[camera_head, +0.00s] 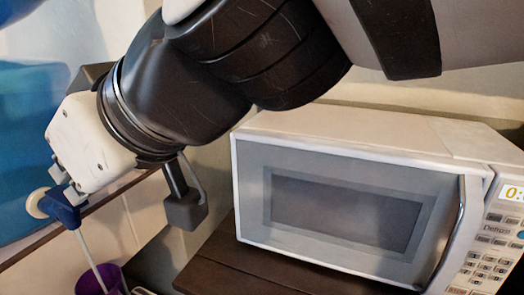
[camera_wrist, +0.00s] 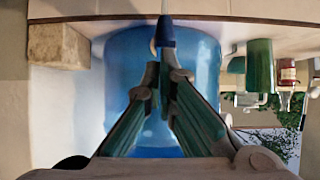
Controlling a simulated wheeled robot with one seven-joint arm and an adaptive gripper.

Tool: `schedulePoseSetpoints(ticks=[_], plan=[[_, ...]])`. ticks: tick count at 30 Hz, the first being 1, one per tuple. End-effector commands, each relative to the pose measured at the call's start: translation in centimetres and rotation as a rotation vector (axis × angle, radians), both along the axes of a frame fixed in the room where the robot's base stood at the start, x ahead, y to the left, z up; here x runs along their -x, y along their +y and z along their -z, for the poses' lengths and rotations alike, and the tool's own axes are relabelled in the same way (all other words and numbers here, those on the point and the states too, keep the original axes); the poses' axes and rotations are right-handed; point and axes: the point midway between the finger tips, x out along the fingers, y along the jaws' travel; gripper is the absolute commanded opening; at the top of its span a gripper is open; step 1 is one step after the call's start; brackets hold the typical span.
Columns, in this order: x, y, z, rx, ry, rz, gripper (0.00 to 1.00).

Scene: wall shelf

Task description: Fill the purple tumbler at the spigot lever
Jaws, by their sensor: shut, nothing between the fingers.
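The purple tumbler (camera_head: 112,280) stands at the lower left of the head view, cut off by the bottom edge. A thin pale stream (camera_head: 92,258) runs from the blue spigot (camera_head: 62,210) down into it. The spigot also shows in the wrist view (camera_wrist: 166,32), in front of the big blue water jug (camera_head: 28,130). My gripper (camera_head: 62,183) is at the spigot, with its fingertips (camera_wrist: 165,62) close together and nothing held between them. The fingertips appear to be against the spigot or its lever; exact contact is unclear. The water level in the tumbler is hidden.
A white microwave (camera_head: 340,205) stands on a dark wooden surface (camera_head: 215,262) to the right. The wrist view shows a tan block (camera_wrist: 58,46) at left, and a green object (camera_wrist: 260,66) and a red-capped bottle (camera_wrist: 287,76) at right.

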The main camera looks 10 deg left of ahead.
Motion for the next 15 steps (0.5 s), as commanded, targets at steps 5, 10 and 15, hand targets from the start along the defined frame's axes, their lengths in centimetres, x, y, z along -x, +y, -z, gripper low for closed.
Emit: schedulePoseSetpoints(ticks=[5, 10, 15], plan=[[0.0, 0.0, 0.0, 0.0, 0.0, 0.0, 0.0], [0.0, 0.0, -0.3, 0.0, 0.0, 0.0, 0.0], [0.0, 0.0, -1.1, 0.0, 0.0, 0.0, 0.0]])
